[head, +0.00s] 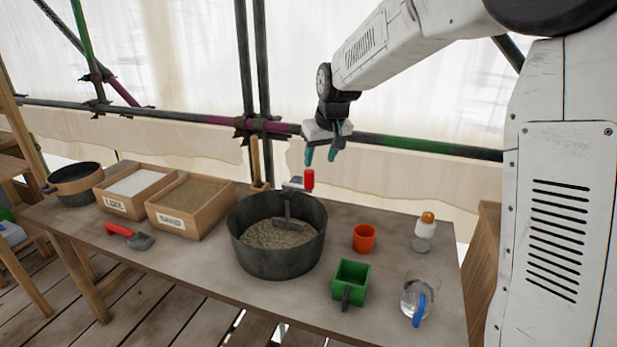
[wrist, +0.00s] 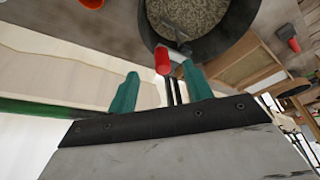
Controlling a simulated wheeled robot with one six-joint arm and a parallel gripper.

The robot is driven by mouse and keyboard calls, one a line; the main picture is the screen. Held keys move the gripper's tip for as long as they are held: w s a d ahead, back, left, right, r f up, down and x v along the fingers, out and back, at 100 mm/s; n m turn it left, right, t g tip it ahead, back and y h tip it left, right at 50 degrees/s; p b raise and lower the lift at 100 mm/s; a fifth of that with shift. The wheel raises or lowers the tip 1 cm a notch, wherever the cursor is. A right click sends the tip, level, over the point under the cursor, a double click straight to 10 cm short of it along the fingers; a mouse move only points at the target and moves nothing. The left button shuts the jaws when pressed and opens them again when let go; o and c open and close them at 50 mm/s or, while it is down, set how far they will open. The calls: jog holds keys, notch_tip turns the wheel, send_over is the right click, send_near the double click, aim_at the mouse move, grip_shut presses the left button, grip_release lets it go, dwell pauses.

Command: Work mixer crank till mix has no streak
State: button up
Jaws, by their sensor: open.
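The mixer tub (head: 277,262) is a dark round pot on the bench, holding a grey-beige grainy mix (head: 270,236); its paddle stands in the mix. The mix looks mostly even in colour, but fine streaks are too small to tell. The crank handle is a red upright grip (head: 309,179) above the back rim. My gripper (head: 332,154) is open and empty, above and slightly right of the red grip. In the wrist view the red grip (wrist: 162,61) lies beyond the fingertips, between the green-blue fingers (wrist: 158,82) in the picture. The tub (wrist: 229,37) shows behind it.
Boxes labelled lime (head: 135,203) and sand (head: 192,222) stand left of the tub, with a red-handled trowel (head: 128,235) in front. An orange cup (head: 364,238), green scoop (head: 351,279), water jug (head: 408,303) and orange-capped bottle (head: 425,230) stand right. Scaffold poles (head: 264,125) rise behind.

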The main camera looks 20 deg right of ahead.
aim_at(310, 170)
jog(key=w+f, duration=0.2)
jog(key=w, duration=0.1)
jog(key=w+f, duration=0.1)
jog(key=w, duration=0.1)
jog(key=shift+w+a+f, duration=0.1)
jog(key=shift+a+f, duration=0.05)
jog(key=shift+a, duration=0.1)
jog(key=x, duration=0.7)
jog(key=shift+w+f, duration=0.25)
jog(key=shift+w, duration=0.05)
grip_shut()
